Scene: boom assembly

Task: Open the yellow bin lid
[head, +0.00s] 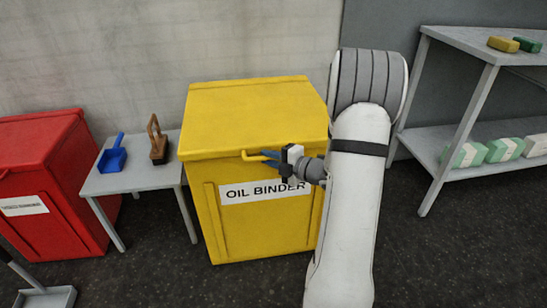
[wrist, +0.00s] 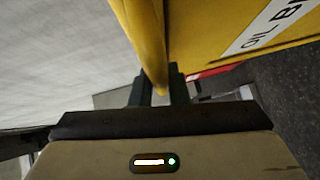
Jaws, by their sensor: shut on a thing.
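The yellow bin (head: 230,220), with a white "OIL BINDER" label on its front, stands against the wall in the head view. Its yellow lid (head: 250,115) lies flat and closed on top. The exact contact is partly hidden by the gripper body.
Left of the bin, a small grey table (head: 140,182) holds a blue dustpan (head: 113,158) and a brown brush (head: 157,145). A red bin (head: 45,165) stands further left. A grey shelf (head: 450,137) with several boxes is at the right.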

